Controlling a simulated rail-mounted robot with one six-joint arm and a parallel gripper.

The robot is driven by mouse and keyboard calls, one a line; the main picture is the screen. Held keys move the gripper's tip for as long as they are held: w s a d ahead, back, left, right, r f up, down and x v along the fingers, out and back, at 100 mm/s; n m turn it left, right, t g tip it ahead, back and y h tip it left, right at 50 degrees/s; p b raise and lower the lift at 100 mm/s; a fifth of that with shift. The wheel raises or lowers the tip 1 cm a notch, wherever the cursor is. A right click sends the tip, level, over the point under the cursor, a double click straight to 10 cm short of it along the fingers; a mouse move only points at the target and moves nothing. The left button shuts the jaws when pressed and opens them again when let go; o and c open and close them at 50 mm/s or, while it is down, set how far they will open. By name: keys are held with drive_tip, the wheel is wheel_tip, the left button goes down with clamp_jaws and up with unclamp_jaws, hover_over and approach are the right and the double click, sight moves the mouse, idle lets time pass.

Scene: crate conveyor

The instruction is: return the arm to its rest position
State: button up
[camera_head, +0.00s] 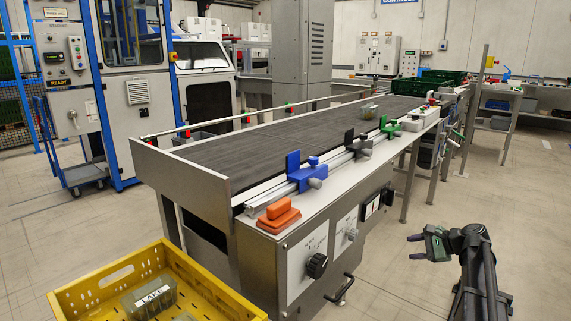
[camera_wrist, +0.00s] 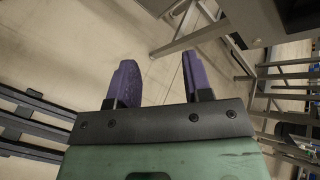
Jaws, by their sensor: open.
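My gripper (camera_head: 416,247) is at the lower right in the head view, out over the floor to the right of the conveyor (camera_head: 290,140). Its two purple fingers are apart with nothing between them. In the wrist view my gripper (camera_wrist: 165,85) also shows open and empty, with bare floor beyond the fingertips. My dark arm rises at the right edge of the head view, bent at the top.
A yellow crate (camera_head: 95,285) at the lower left holds a container labelled LAKE (camera_head: 150,298). An orange block (camera_head: 278,216) and a blue clamp (camera_head: 306,172) sit on the conveyor's near side. Floor around my gripper is clear.

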drive_tip(key=s+a+f+n+g+h, duration=0.45)
drive_tip(key=s+a+n, duration=0.35)
drive_tip(key=s+a, duration=0.55)
drive_tip(key=s+a+f+n+g+h, duration=0.3)
drive_tip(key=s+a+n+h, duration=0.35)
drive_tip(key=s+a, duration=0.65)
wheel_tip(320, 180, up, 35)
drive_tip(key=w+n+y+p, duration=0.1)
drive_tip(key=p, duration=3.5)
drive_tip(key=shift+y, duration=0.4)
drive_tip(key=shift+w+r, duration=0.1)
